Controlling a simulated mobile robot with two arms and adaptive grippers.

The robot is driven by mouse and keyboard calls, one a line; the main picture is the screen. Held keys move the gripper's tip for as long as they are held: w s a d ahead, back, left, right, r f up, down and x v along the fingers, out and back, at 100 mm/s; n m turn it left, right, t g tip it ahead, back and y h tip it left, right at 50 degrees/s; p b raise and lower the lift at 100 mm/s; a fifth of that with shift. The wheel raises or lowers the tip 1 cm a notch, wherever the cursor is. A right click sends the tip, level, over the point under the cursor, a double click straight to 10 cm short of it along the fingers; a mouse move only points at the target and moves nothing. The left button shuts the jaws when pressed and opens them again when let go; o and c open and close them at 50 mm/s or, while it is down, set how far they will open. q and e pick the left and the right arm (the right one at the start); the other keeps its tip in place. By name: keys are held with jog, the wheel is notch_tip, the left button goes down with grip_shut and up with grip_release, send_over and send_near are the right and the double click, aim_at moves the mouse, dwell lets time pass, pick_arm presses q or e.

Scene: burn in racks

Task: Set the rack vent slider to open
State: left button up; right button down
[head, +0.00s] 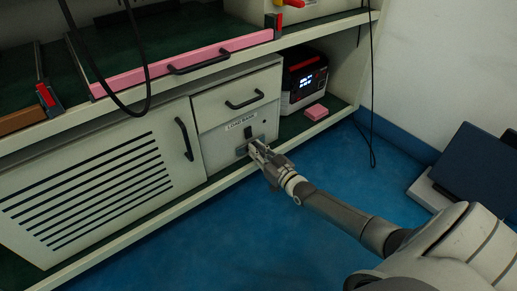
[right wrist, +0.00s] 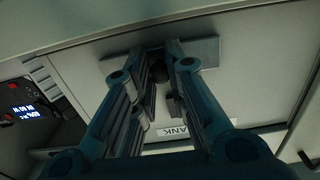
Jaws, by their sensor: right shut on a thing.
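The vent slider is on the white front panel under the LOAD BANK label (head: 241,121). Its grey plate (head: 241,151) is partly hidden behind my right gripper (head: 257,150), and a dark upright piece (head: 248,132) shows just above the gripper. In the right wrist view the plate (right wrist: 205,49) lies across the panel, and the dark round slider knob (right wrist: 187,68) sits between the fingers of my right gripper (right wrist: 165,68). The fingers are shut on the knob. Their exact contact is too dark to make out. My left gripper is not in view.
A drawer with a black handle (head: 245,100) is above the panel, and a louvred door (head: 90,190) is on the left. A power unit with a lit display (head: 304,80) and a pink block (head: 316,112) stand on the shelf at right. The blue floor (head: 250,235) in front is clear.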

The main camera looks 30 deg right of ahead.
jog(key=shift+d+r, duration=0.1)
jog(key=shift+d, duration=0.2)
jog(key=c, duration=1.4)
grip_release()
jog(key=s, duration=0.8)
jog(key=s+d, duration=0.1)
jog(key=s, duration=0.3)
